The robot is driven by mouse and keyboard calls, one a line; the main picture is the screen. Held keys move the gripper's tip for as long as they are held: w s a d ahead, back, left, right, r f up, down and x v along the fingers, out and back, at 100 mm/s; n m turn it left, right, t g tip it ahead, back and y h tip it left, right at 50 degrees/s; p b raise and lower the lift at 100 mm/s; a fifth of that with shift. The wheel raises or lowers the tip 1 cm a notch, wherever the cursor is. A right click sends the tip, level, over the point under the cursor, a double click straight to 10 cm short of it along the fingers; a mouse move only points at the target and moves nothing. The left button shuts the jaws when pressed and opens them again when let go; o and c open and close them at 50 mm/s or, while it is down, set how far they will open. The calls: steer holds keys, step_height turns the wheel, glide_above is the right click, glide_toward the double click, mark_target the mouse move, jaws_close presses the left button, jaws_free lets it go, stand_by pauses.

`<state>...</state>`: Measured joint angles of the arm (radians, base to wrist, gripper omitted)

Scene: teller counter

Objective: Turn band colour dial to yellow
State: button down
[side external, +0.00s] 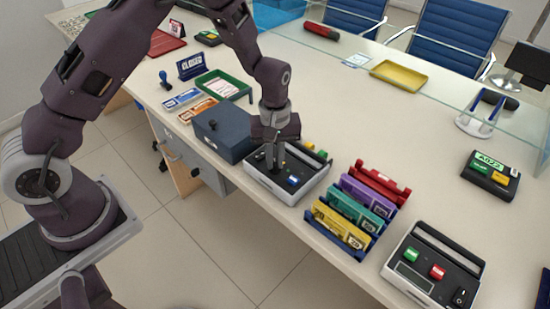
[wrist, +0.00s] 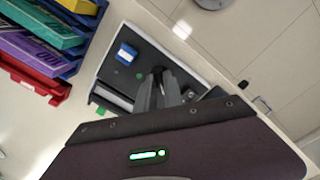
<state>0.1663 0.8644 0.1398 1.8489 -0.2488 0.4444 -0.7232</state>
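A grey and black device (side external: 312,184) stands on the counter, with a blue button (side external: 293,181) on its dark top face. My gripper (side external: 274,168) points down over the left part of this face. In the wrist view, my gripper's fingertips (wrist: 158,74) are close together at the panel (wrist: 118,60), around or just above a small dark part that may be the dial. The fingers hide most of it, so its pointer and colour setting cannot be read. The blue button (wrist: 127,54) and a small green mark show beside the fingers.
A dark blue box (side external: 224,130) stands close left of the device. A rack of yellow, teal, purple and red band bundles (side external: 345,228) stands to the right. Another device (side external: 436,268) with green and red buttons is at the front right.

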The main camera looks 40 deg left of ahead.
mark_target(275, 163)
stand_by(0.4)
steer(key=m, duration=0.4)
steer(key=shift+m, duration=2.9)
steer(key=c, duration=1.5)
jaws_free()
steer(key=shift+o, duration=0.2)
step_height(275, 163, up, 7)
steer(key=shift+r, duration=0.1)
